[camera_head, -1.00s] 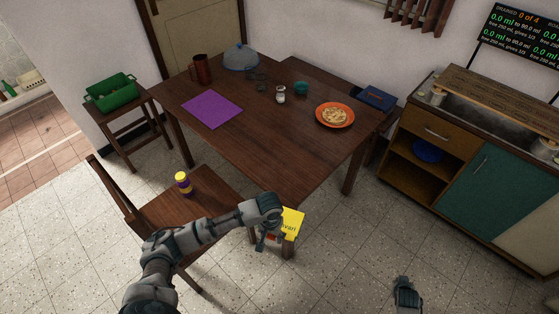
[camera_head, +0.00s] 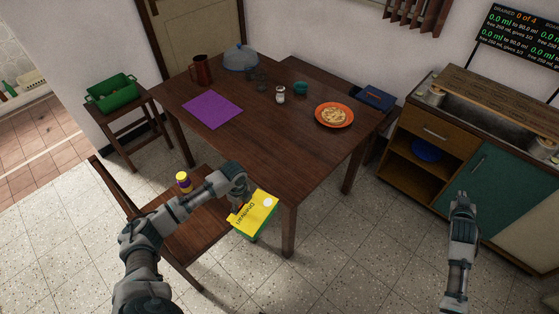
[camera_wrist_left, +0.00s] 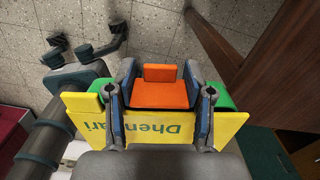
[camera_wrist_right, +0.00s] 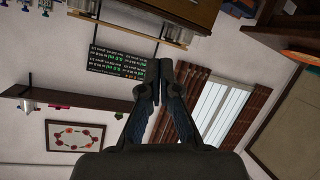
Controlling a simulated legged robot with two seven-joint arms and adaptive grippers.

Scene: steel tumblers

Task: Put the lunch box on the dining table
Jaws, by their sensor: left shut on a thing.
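The lunch box (camera_head: 255,214) is yellow with dark lettering and a green edge. My left gripper (camera_head: 238,203) is shut on it and holds it near the front-left edge of the dining table (camera_head: 280,150), apart from the tabletop. In the left wrist view the lunch box (camera_wrist_left: 158,126) shows its yellow face, green ends and an orange part between the fingers (camera_wrist_left: 160,94). My right gripper (camera_head: 462,203) is raised over the floor at the right. In the right wrist view its fingers (camera_wrist_right: 165,85) are together and empty.
A wooden chair (camera_head: 197,228) with a yellow-purple jar (camera_head: 184,181) stands by the table. The table holds a purple mat (camera_head: 212,109), an orange plate (camera_head: 334,115) with food, a shaker (camera_head: 281,95) and a brown jug (camera_head: 201,69). The table's near part is clear.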

